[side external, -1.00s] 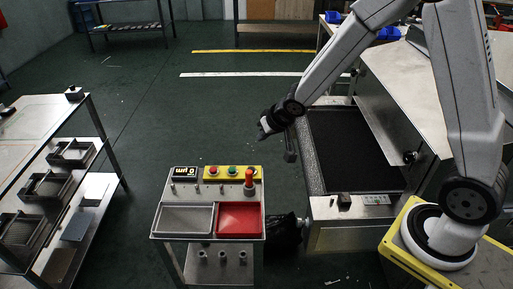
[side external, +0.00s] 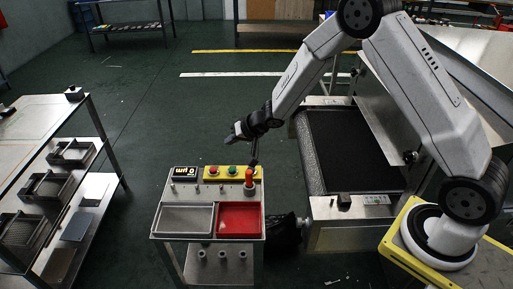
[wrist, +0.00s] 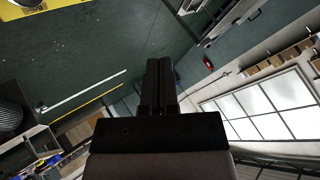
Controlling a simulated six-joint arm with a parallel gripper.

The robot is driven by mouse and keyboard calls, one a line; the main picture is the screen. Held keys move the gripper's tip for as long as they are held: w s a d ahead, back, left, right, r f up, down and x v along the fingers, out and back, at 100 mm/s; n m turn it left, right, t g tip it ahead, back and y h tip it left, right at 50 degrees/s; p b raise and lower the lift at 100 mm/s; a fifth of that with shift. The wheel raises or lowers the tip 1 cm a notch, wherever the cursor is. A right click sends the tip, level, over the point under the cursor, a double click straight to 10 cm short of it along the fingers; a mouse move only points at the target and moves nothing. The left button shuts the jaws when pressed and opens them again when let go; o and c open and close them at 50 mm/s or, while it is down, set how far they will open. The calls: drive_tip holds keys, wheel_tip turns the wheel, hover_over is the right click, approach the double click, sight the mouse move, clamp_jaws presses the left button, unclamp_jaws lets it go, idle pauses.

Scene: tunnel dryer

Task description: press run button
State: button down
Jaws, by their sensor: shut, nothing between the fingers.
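A yellow button box (side external: 222,173) sits along the back edge of the small steel cart. It carries a red button (side external: 214,171) on the left and a green button (side external: 232,170) in the middle; its right end is partly hidden behind a red-topped post. I cannot read which button is run. My gripper (side external: 229,141) is in the air above and behind the box, apart from it, pointing left. In the wrist view its two dark fingers (wrist: 160,62) are together with nothing between them. A yellow piece with a dark round part (wrist: 28,4) is cut off at the top left.
The red-topped post (side external: 249,179) stands upright at the cart's right rear. A grey tray (side external: 184,206) and a red tray (side external: 240,206) lie in front of the box. The dryer's dark belt (side external: 350,150) is to the right. The floor behind the cart is clear.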

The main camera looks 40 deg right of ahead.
sight(234, 170)
drive_tip(key=shift+f, duration=0.15)
drive_tip(key=shift+f, duration=4.2)
